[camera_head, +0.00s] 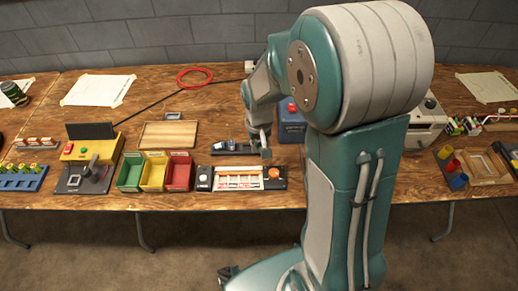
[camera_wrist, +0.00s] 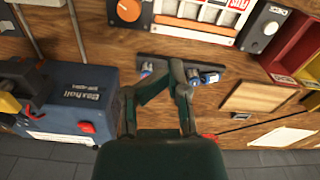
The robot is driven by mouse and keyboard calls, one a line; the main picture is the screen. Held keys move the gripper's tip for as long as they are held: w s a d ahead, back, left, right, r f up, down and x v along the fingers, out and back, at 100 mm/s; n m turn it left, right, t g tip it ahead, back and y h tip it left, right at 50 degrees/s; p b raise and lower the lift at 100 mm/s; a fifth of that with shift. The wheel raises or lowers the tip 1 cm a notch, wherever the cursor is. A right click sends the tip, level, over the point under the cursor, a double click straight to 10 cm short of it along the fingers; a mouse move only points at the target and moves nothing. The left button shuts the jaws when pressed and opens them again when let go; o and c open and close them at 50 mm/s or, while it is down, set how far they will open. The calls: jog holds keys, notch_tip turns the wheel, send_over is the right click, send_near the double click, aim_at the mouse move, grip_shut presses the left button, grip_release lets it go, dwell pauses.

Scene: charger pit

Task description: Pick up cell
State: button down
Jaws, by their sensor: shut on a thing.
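A dark tray (camera_head: 235,147) lies on the wooden table in the head view, and it also shows in the wrist view (camera_wrist: 232,72). Small blue-and-white cells sit at the tray; in the wrist view one cell (camera_wrist: 146,69) is left of my fingertips and another (camera_wrist: 209,78) is right of them. My gripper (camera_head: 263,146) points down at the tray's right end. In the wrist view its fingers (camera_wrist: 178,78) come together over the tray between these cells. It is shut on a cell that the fingers mostly hide.
A blue box (camera_head: 291,126) with a red button stands close on the right of my gripper. A charger panel (camera_head: 240,179) with an orange knob lies in front. Green, yellow and red bins (camera_head: 155,172) and a wooden board (camera_head: 168,134) are left. A black cable runs behind.

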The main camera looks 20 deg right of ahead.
jog(key=shift+a, duration=0.4)
jog(key=shift+c, duration=1.4)
grip_release()
jog(key=shift+d, duration=0.3)
